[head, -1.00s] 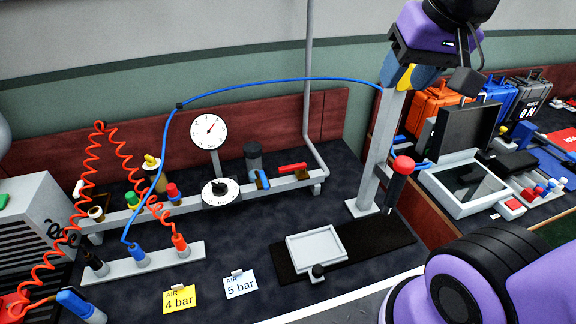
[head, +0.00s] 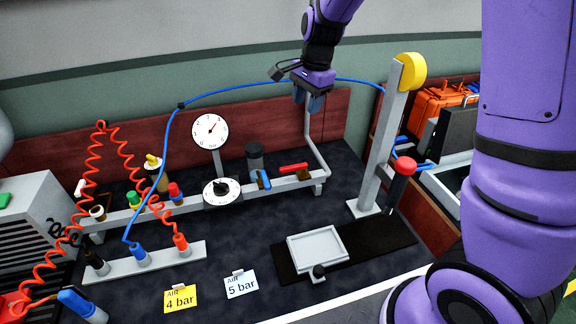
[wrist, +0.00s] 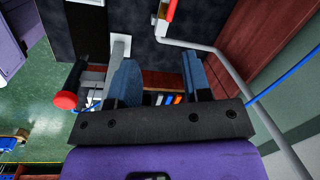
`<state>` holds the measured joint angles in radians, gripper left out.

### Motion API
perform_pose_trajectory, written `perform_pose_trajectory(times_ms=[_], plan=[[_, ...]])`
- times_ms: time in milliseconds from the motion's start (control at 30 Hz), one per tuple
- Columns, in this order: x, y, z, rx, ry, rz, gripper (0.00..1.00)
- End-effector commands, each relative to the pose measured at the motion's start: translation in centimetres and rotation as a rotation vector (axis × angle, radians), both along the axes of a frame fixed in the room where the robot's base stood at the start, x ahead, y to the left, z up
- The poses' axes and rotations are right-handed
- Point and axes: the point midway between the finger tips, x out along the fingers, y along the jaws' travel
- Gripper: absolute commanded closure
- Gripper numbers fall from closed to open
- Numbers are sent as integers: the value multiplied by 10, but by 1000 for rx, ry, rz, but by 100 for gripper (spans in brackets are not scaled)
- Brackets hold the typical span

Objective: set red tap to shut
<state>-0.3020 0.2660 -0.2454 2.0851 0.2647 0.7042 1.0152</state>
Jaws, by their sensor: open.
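The red tap (head: 292,168) sits on the grey pipe manifold near its right end. Its red lever lies roughly along the pipe. In the wrist view a red lever (wrist: 171,10) shows at the top edge, partly cut off. My gripper (head: 308,103) is open and empty. It hangs above and slightly right of the red tap, near the bent upright pipe, and does not touch the tap. In the wrist view the blue fingers (wrist: 160,75) are spread apart with nothing between them.
A blue-handled tap (head: 264,180) is left of the red one, with a dark cylinder (head: 254,158) behind. The blue hose (head: 235,88) arches behind my gripper. A grey post (head: 385,140) with a red-knobbed lever (head: 404,167) stands right. A tray (head: 318,248) lies in front.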

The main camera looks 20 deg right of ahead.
Motion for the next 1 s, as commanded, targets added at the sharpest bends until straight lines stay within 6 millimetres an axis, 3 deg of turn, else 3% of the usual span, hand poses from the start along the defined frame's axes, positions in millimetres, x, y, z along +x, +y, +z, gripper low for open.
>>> perform_pose_trajectory(times_ms=[200, 400, 533, 833, 1000], plan=[[39, 15, -72, -32, 77, -197, 55], [61, 24, -128, -69, 114, -350, 55], [68, 27, -149, -84, 122, -408, 55], [70, 27, -174, -92, 129, -432, 55], [69, 27, -203, -91, 129, -432, 55]])
